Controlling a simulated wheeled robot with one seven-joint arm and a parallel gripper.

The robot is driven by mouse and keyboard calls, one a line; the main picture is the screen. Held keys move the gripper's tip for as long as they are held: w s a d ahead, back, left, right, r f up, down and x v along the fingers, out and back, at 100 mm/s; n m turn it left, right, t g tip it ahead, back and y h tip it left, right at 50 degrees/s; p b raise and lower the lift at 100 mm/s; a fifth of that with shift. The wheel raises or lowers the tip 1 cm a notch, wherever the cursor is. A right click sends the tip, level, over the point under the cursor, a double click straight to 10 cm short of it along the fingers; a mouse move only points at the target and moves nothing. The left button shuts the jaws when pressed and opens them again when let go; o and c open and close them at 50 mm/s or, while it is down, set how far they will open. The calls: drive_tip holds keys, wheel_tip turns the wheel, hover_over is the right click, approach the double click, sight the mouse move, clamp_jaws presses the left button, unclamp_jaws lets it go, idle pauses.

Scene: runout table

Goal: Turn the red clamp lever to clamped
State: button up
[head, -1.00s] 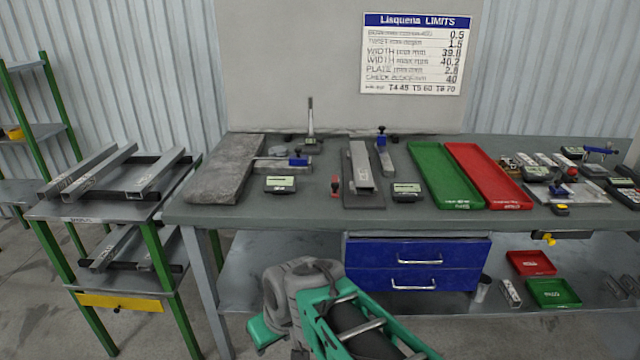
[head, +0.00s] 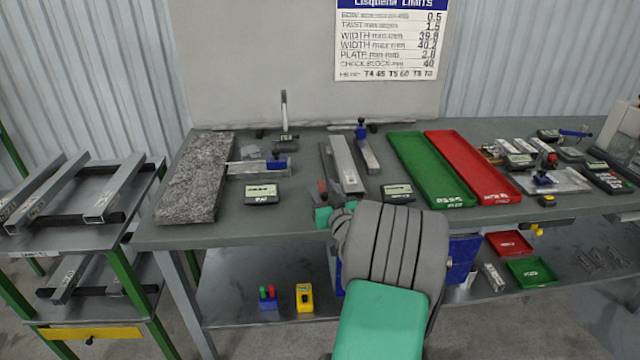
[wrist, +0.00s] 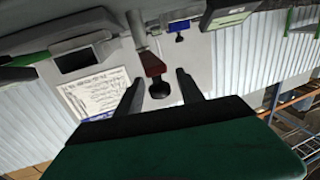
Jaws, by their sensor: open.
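The red clamp lever (head: 322,187) stands near the front edge of the bench, left of a grey steel profile (head: 346,165). In the wrist view the red lever (wrist: 152,63) ends in a black knob (wrist: 159,90). My gripper (wrist: 157,78) is open, with one dark finger on each side of the lever's knob end. Contact between fingers and lever cannot be seen. In the head view my arm covers most of my gripper and the area just in front of the lever.
Digital gauges stand left (head: 262,193) and right (head: 397,193) of the profile. A granite slab (head: 197,175) lies at left. Green (head: 432,168) and red (head: 473,165) trays lie to the right. A blue-knobbed stop (head: 366,150) stands behind the profile.

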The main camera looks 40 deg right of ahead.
drive_tip(key=shift+w+d, duration=0.15)
drive_tip(key=shift+w, duration=0.3)
clamp_jaws()
idle(1.1)
